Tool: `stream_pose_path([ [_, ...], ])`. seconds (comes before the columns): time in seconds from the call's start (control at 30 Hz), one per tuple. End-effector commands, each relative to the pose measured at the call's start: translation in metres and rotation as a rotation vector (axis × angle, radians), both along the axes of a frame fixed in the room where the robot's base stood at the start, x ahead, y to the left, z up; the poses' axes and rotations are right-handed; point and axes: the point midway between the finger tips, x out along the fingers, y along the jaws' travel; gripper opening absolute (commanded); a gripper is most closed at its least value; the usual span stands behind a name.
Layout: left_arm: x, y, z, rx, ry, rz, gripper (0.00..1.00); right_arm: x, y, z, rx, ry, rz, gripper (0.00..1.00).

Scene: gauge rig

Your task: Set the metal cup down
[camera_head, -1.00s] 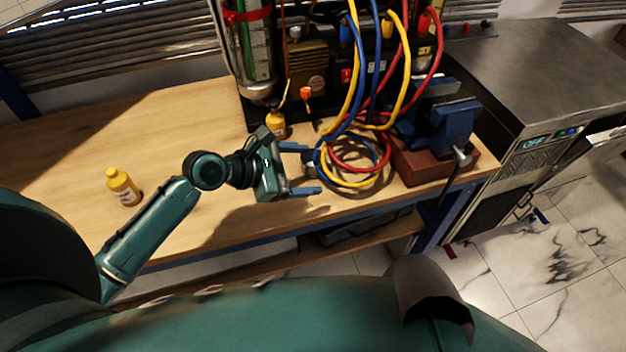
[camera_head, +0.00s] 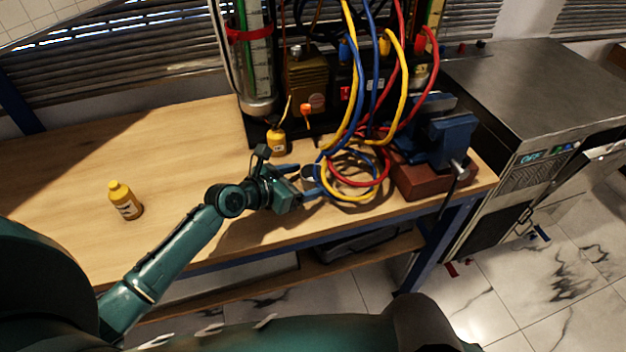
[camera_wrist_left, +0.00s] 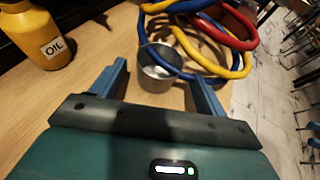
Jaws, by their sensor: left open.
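The metal cup (camera_wrist_left: 156,76) is a small grey open-topped cup on the wooden bench (camera_head: 190,130), beside the coiled hoses. In the left wrist view it sits between the two blue fingers of my left gripper (camera_wrist_left: 158,72), with a gap to the finger on each side. The gripper is open. In the head view the cup (camera_head: 309,172) is small and partly hidden by the blue fingers of the left gripper (camera_head: 310,180). My right gripper does not show.
Blue, red and yellow hoses (camera_head: 352,192) lie coiled right by the cup. A blue vise (camera_head: 450,135) stands to the right. A yellow oil bottle (camera_head: 277,141) stands behind the gripper; another yellow bottle (camera_head: 124,200) stands left. The bench's left part is mostly clear.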

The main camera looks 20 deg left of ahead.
Motion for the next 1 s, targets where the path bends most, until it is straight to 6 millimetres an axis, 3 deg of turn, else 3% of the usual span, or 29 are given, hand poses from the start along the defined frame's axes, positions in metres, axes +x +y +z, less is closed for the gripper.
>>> stream_pose_path([
  [0.2, 0.026, -0.014, -0.013, -0.001, -0.001, -0.001, 0.75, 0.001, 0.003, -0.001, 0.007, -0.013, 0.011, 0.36],
  [0.5, 0.03, -0.016, -0.014, 0.0, -0.001, 0.0, 0.75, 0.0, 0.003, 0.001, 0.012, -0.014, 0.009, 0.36],
  [1.0, 0.029, -0.016, -0.014, 0.001, -0.001, 0.0, 0.35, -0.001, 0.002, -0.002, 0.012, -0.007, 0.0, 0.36],
])
